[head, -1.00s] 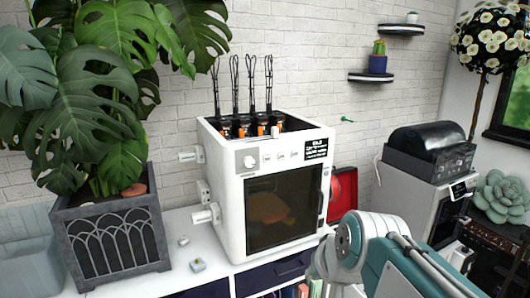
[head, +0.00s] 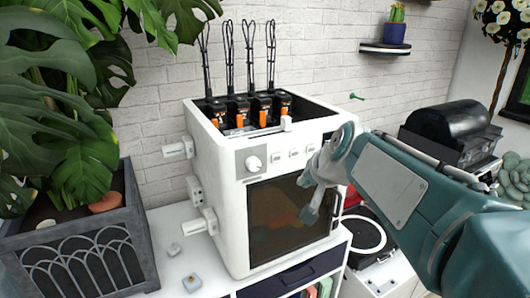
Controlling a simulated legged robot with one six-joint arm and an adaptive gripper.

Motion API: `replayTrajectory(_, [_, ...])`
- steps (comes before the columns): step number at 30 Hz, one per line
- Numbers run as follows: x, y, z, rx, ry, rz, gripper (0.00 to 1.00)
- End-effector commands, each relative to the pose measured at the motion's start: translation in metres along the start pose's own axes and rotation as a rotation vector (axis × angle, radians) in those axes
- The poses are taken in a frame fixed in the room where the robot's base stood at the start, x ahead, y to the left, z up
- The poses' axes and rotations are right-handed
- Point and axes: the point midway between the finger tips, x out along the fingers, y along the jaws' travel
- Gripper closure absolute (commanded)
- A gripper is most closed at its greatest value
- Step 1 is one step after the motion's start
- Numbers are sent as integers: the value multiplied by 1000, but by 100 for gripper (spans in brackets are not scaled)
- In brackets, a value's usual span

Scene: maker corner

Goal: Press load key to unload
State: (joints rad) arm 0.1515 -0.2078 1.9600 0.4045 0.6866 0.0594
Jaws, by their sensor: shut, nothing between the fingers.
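A white box-shaped machine (head: 222,228) stands on a white cabinet, with a dark front window (head: 275,222). Its front panel has a white round knob (head: 253,163) and a row of small light keys (head: 293,154) to the right of it. The key labels are too small to read. My gripper (head: 306,203) is shut and empty, in front of the right part of the machine's front, its fingers pointing down and left. My gripper and wrist hide the right end of the panel, where the display is. I cannot tell whether the fingers touch the front.
Several black and orange units with cable loops (head: 240,108) stand in the machine's open top. White spool holders (head: 178,150) stick out on its left. A large potted plant (head: 85,250) fills the left. A turntable (head: 356,236) and a black-topped device (head: 450,125) are at right.

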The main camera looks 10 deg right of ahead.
Motion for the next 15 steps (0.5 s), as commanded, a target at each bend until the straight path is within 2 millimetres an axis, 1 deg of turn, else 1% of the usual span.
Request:
replayTrajectory(9, [2, -1, -1, -1, -1, 0, 100])
replayTrajectory(15, [15, -10, -9, -2, -4, 1, 100])
